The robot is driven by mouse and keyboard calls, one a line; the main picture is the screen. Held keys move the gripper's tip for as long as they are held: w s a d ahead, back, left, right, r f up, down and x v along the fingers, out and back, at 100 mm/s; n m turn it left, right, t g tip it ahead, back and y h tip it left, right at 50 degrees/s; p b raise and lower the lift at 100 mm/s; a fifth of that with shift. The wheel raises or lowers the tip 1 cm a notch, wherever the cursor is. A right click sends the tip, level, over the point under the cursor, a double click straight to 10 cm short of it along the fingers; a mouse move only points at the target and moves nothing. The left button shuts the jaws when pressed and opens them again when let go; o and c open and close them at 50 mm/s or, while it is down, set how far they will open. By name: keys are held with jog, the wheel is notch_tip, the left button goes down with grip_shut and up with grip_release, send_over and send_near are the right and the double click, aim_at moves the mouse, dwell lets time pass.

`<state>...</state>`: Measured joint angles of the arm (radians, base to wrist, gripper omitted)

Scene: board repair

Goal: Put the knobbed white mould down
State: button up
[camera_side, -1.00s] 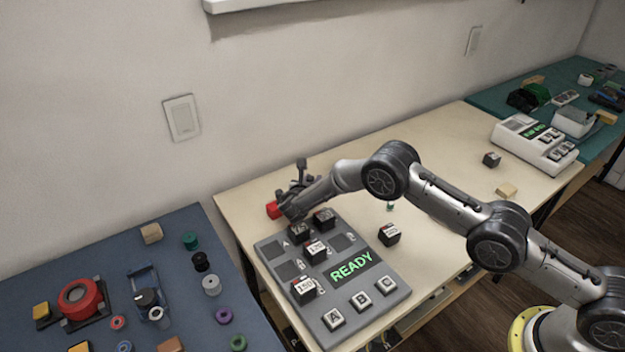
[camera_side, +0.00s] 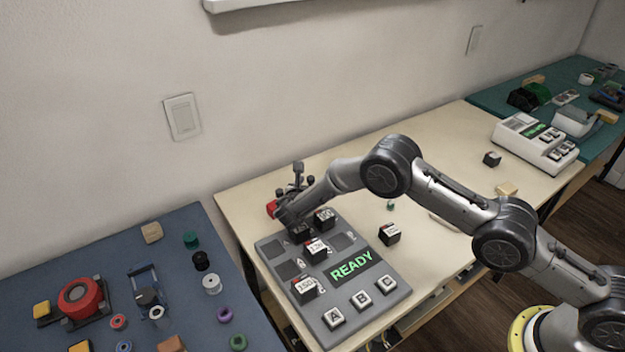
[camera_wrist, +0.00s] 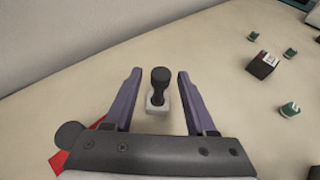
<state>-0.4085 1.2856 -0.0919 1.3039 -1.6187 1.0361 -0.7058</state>
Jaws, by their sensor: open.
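The knobbed white mould (camera_wrist: 157,103) shows in the wrist view as a small white block with a tall dark knob. It appears to stand upright on the pale tabletop. My gripper (camera_wrist: 158,72) is open, with one purple-grey finger on each side of the mould. Gaps show between the knob and both fingers, so nothing is gripped. In the side view my gripper (camera_side: 291,212) is low behind the far left corner of the grey panel; the mould cannot be made out there.
A red thing (camera_side: 272,208) sits beside my gripper. The grey panel (camera_side: 325,312) with a READY display holds several dark labelled blocks. Another labelled block (camera_side: 389,234) lies right of it. In the wrist view, small green parts (camera_wrist: 290,109) lie at right.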

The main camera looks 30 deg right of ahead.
jog(key=v, duration=0.8)
jog(key=shift+s+a, duration=0.1)
jog(key=s+d+r+m+g+y, duration=0.1)
jog(key=s+d+r+m+g, duration=0.2)
jog(key=s+d+r+m, duration=0.55)
jog(key=s+d+r+m+g+y, duration=0.1)
jog(key=s+d+r+m+g, duration=0.2)
jog(key=s+d+r+m, duration=0.55)
jog(key=s+a+r+m+y, duration=0.1)
jog(key=s+r+m+y, duration=0.1)
jog(key=s, duration=0.7)
jog(key=s+a+r+m+t+y, duration=0.1)
jog(key=s+r+m+y, duration=0.2)
jog(key=s, duration=0.5)
jog(key=s+a+r+m+t+y, duration=0.1)
jog(key=s+a+r+m+y, duration=0.1)
jog(key=s+m, duration=0.3)
jog(key=s, duration=0.4)
jog(key=shift+s+r+y, duration=0.3)
jog(key=shift+s+r, duration=0.05)
